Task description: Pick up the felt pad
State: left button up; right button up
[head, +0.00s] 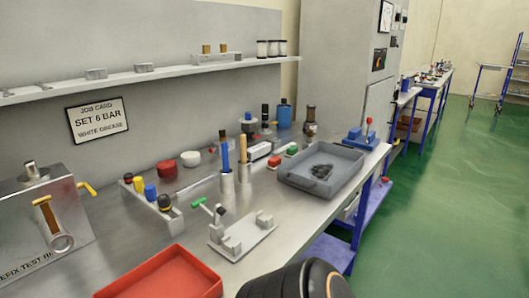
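I cannot pick out the felt pad for sure. A dark, irregular flat piece (321,171) lies in the grey tray (292,181) at the right end of the steel bench; it is too small to tell whether it is felt. Neither of my grippers shows in the head view. A dark rounded part of my own arm shows at the bottom centre, in front of the bench edge.
A red tray (168,278) stands at the front. Near the middle are a grey fixture (240,237) with a green-handled clamp, white holders with tools and a block with coloured caps (155,203). A test rig (45,225) stands left. Green floor is clear at right.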

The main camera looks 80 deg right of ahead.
aim_at(293, 150)
jog(key=z, duration=1.45)
